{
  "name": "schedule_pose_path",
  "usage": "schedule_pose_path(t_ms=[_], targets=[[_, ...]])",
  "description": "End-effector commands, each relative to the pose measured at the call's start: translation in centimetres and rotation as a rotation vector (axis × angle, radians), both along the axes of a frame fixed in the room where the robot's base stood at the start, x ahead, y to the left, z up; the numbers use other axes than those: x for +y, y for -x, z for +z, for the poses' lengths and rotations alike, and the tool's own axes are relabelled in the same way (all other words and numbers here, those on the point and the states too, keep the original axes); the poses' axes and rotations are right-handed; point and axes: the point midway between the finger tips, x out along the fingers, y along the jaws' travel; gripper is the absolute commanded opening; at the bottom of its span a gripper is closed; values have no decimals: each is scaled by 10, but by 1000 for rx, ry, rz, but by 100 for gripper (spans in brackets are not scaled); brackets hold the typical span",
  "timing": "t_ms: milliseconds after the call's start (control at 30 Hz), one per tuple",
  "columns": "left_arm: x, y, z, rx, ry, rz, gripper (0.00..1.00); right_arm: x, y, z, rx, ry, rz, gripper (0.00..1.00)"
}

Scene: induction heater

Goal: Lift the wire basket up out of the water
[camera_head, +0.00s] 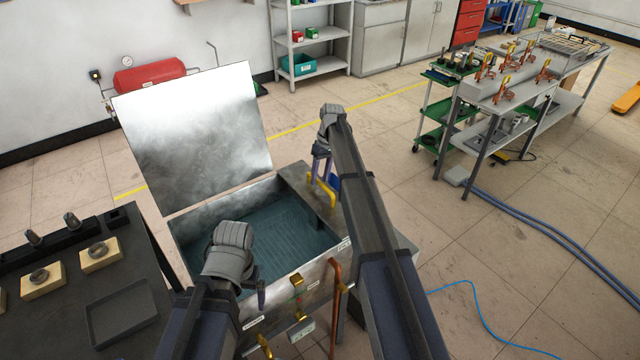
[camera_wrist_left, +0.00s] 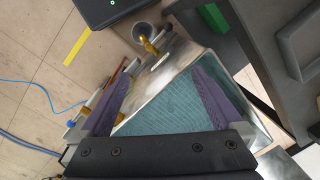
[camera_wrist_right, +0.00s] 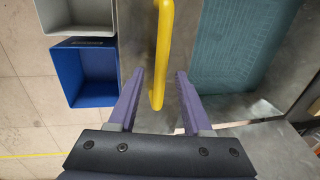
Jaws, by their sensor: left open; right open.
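The wire basket (camera_head: 280,235) shows as a faint grid under the blue-green water inside an open metal tank (camera_head: 320,272). It also shows under water in the left wrist view (camera_wrist_left: 180,100) and the right wrist view (camera_wrist_right: 232,40). A yellow bar handle (camera_head: 322,193) stands at the tank's right side. My right gripper (camera_head: 320,172) is open over it. In the right wrist view the handle (camera_wrist_right: 161,50) runs between the open fingers, with gaps on both sides. My left gripper (camera_head: 258,290) is open and empty above the tank's near side.
The tank's shiny lid (camera_head: 190,130) stands raised at the back. A dark table (camera_head: 125,265) with a tray and blocks is at the left. A copper pipe (camera_head: 335,290) and brass valves rise at the front.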

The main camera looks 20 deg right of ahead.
Motion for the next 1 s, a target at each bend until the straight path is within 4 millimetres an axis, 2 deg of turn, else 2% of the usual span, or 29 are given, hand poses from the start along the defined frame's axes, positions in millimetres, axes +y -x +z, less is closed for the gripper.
schedule_pose_path(t_ms=[300, 767, 1000], targets=[[0, 0, -3, 0, 0, 0, 100, 1, 0, -3, 0, 0, 0, 50], [0, 0, -3, 0, 0, 0, 100, 1, 0, -3, 0, 0, 0, 0], [0, 0, -3, 0, 0, 0, 100, 1, 0, -3, 0, 0, 0, 0]])
